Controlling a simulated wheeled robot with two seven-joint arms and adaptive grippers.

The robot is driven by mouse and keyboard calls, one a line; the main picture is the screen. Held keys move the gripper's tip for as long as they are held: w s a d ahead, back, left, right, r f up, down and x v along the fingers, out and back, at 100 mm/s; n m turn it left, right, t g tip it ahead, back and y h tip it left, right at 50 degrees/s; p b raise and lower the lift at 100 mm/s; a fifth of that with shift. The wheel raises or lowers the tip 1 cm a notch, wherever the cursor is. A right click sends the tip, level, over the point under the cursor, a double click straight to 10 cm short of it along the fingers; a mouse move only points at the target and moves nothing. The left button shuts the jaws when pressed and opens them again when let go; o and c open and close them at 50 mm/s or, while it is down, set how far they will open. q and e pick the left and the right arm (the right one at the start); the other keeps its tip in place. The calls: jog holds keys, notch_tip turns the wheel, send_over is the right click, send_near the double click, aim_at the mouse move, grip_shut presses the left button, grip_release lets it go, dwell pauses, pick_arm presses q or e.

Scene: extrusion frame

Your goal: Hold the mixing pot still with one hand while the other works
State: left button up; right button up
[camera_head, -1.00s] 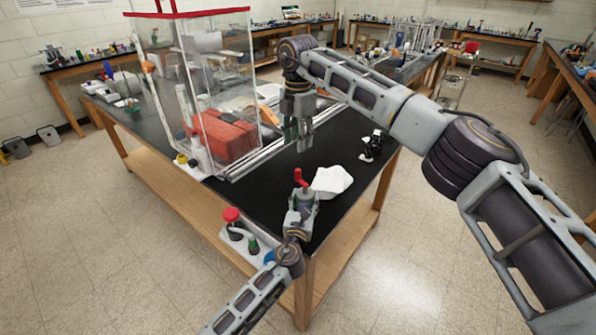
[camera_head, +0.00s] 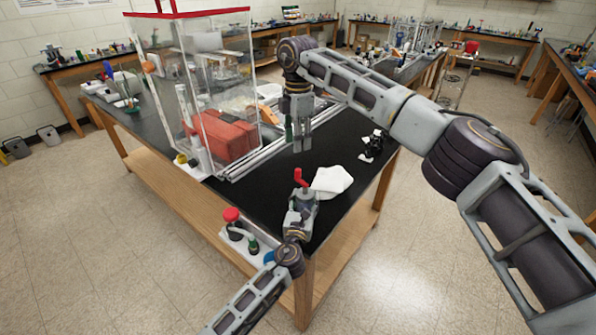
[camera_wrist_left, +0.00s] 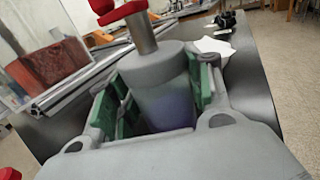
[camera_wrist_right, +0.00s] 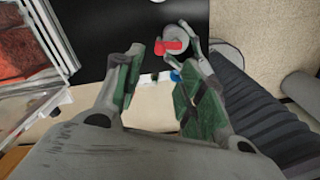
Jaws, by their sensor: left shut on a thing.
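The mixing pot is a grey cylinder (camera_wrist_left: 163,90) with a thin metal shaft and a red crank handle (camera_head: 299,178) on top. It stands upright near the front corner of the black bench, and its handle also shows from above in the right wrist view (camera_wrist_right: 172,46). My left gripper (camera_head: 302,205) is shut around the pot's sides, its green pads flanking the body in the left wrist view. My right gripper (camera_head: 301,147) is open and empty, pointing down above the bench, behind the pot and apart from it. The pot's lower part is hidden by my left gripper.
A crumpled white sheet (camera_head: 331,181) lies right of the pot. A small black object (camera_head: 372,146) is behind it. A clear box with red edges (camera_head: 222,90) and metal rails stands at left. A white holder with a red knob (camera_head: 232,216) sits at the front edge.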

aim_at(298, 169)
jog(key=shift+f, duration=5.95)
grip_shut()
